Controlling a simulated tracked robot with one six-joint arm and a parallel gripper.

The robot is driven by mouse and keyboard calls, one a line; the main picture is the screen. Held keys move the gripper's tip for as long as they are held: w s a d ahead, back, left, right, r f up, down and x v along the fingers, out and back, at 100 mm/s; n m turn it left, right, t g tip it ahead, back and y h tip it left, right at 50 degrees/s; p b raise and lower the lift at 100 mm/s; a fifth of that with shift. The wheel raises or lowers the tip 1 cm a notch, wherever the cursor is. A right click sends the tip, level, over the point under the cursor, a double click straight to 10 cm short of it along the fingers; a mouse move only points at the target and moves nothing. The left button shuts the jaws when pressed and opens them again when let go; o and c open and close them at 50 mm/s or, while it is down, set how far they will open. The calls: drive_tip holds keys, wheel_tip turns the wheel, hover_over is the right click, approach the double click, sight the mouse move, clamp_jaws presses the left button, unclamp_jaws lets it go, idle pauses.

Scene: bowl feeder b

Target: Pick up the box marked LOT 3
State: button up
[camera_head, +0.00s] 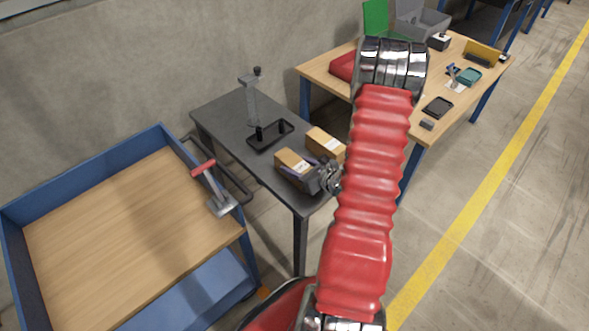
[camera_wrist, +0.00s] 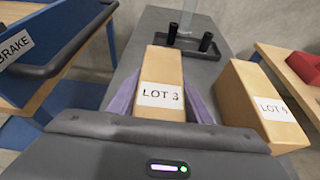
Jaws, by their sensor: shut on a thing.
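The box marked LOT 3 (camera_wrist: 162,70) is a tan carton with a white label, in the middle of the wrist view. In the head view it is the nearer-left carton (camera_head: 291,160) at the near end of the dark table. My gripper (camera_wrist: 160,98) is shut on it, with one purple finger along each side. In the head view my gripper (camera_head: 300,174) reaches the box from the right and partly hides it. The box looks level; I cannot tell whether it rests on the table or is slightly raised.
A second carton (camera_wrist: 262,100), its label apparently LOT 5, stands close on the right, also in the head view (camera_head: 325,143). A black tray with posts (camera_head: 270,135) lies behind. A blue cart (camera_head: 110,230) with a BRAKE sign (camera_wrist: 13,48) stands left. A wooden table (camera_head: 325,72) stands right.

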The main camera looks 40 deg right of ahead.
sight(295, 162)
drive_tip(key=shift+r, duration=0.1)
drive_tip(key=shift+c, duration=0.2)
drive_tip(key=shift+r, duration=4.95)
drive_tip(key=shift+s, duration=0.1)
